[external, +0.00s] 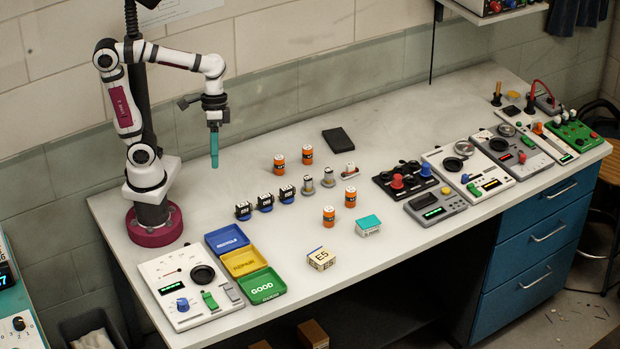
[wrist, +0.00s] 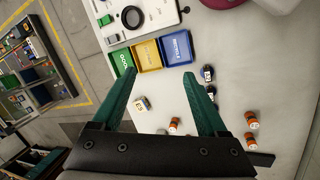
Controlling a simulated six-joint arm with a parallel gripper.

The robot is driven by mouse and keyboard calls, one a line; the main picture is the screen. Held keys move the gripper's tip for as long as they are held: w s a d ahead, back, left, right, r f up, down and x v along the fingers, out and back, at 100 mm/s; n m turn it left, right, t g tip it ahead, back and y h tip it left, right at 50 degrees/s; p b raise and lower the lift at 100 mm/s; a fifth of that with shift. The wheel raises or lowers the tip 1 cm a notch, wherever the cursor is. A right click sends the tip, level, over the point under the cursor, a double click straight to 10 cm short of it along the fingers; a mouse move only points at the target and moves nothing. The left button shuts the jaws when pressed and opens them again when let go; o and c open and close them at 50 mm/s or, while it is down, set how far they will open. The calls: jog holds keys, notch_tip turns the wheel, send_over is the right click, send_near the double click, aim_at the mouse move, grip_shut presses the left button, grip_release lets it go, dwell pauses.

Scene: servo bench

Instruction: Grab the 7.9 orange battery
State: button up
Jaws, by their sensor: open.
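My gripper (external: 214,160) points down above the bench, left of the batteries. Its teal fingers (wrist: 160,74) are apart and empty.
Blue, yellow and green trays (external: 264,286) lie at the front left beside a meter panel (external: 190,285). Dark-topped parts (external: 265,202), metal parts (external: 328,177), an E5 box (external: 321,259) and a teal-topped box (external: 368,225) stand near the batteries. Instrument panels fill the right.

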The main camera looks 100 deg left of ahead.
jog(key=w+a+n+t+h, duration=0.35)
jog(key=w+a+n, duration=0.35)
jog(key=w+n, duration=0.35)
jog(key=w+a+r+n+t+y, duration=0.1)
jog(key=w+a+n+t, duration=0.15)
jog(key=a+n, duration=0.45)
jog(key=w+a+n+t+y, duration=0.2)
jog(key=a+n+t, duration=0.25)
jog(key=a, duration=0.45)
jog(key=s+a+f+n+t+y, duration=0.1)
jog(key=s+a+n+y, duration=0.1)
jog(key=a+n, duration=0.45)
jog(key=s+a+n+t+y, duration=0.1)
jog(key=s+a+n+y, duration=0.15)
jog(key=a, duration=0.65)
jog(key=n, duration=0.2)
send_over(317, 163)
jog(key=s, duration=0.7)
jog(key=shift+t, duration=0.25)
jog(key=f, duration=1.5)
jog(key=d+f, duration=0.1)
jog(key=f, duration=0.7)
jog(key=shift+w+f, duration=0.1)
jog(key=x, duration=0.7)
jog(key=shift+w+a+f, duration=0.1)
jog(key=shift+w+a, duration=0.05)
jog(key=shift+a, duration=0.1)
grip_shut()
